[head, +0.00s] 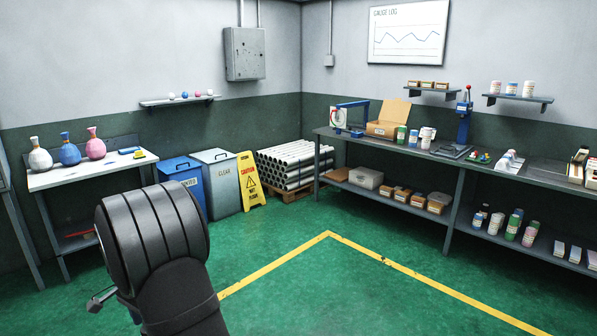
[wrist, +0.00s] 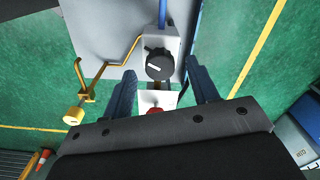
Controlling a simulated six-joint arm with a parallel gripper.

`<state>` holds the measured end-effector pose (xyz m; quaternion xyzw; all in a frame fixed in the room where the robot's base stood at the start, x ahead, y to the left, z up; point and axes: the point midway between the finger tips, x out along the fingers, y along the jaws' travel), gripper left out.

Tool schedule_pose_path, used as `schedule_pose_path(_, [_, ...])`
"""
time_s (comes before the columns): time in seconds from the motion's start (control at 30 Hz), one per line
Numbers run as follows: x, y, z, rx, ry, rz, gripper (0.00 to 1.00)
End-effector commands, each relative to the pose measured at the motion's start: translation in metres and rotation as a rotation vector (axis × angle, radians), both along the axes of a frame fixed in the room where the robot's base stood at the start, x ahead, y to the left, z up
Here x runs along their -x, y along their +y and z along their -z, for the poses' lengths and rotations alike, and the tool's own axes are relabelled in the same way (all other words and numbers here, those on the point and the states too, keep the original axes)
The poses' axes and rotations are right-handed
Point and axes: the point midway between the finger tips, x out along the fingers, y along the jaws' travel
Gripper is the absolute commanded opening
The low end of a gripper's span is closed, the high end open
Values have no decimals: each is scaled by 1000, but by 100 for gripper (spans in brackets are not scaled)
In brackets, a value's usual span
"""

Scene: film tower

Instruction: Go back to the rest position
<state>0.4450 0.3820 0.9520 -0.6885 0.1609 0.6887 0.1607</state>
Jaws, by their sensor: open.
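My gripper (wrist: 162,72) shows in the wrist view with its two dark blue fingers spread wide apart and nothing held between them. Beyond the fingers is a grey control box with a black rotary knob (wrist: 159,64). A red button (wrist: 155,111) on a pale plate shows nearer the gripper body. I cannot tell how far the fingers are from the knob. In the head view a black, ribbed part of my arm fills the lower left, and the gripper is not visible there.
A yellow bent lever (wrist: 88,95) stands left of the box. A long bench (head: 350,139) lines the right wall. The middle floor is clear.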

Motion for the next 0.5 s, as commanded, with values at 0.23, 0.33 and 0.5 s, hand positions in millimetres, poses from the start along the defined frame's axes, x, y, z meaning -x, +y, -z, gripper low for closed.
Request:
schedule_pose_path(0.23, [0,0,16,0,0,0,54])
schedule_pose_path(0.33, [0,0,17,-1,0,-1,54])
schedule_pose_path(0.5, [0,0,17,0,0,-2,54])
